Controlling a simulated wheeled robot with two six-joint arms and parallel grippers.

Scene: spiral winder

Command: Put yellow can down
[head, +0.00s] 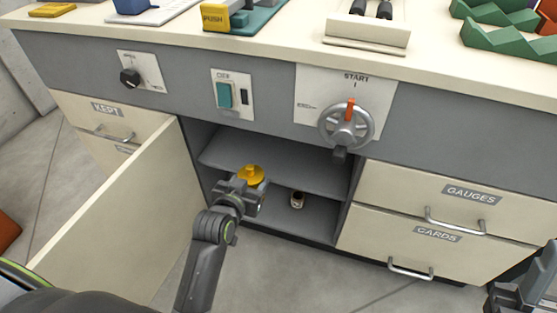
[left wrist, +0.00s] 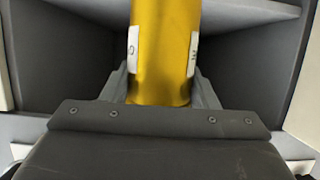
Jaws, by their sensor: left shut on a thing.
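The yellow can (head: 251,174) is held by my left gripper (head: 246,190) at the front of the open cupboard in the head view. In the left wrist view the can (left wrist: 163,45) stands between the two fingers, with white label edges on both sides; its top is cut off by the frame. My left gripper (left wrist: 165,92) is shut on it. The can's lower part is hidden behind the gripper in the head view. My right gripper (head: 522,293) shows only partly at the lower right, and its jaws are unclear.
The cupboard has a middle shelf (head: 300,174) and a lower floor with a small jar (head: 297,200). Its open door (head: 115,215) stands on the left. Drawers (head: 450,207) lie to the right. A handwheel (head: 346,125) juts out above the opening.

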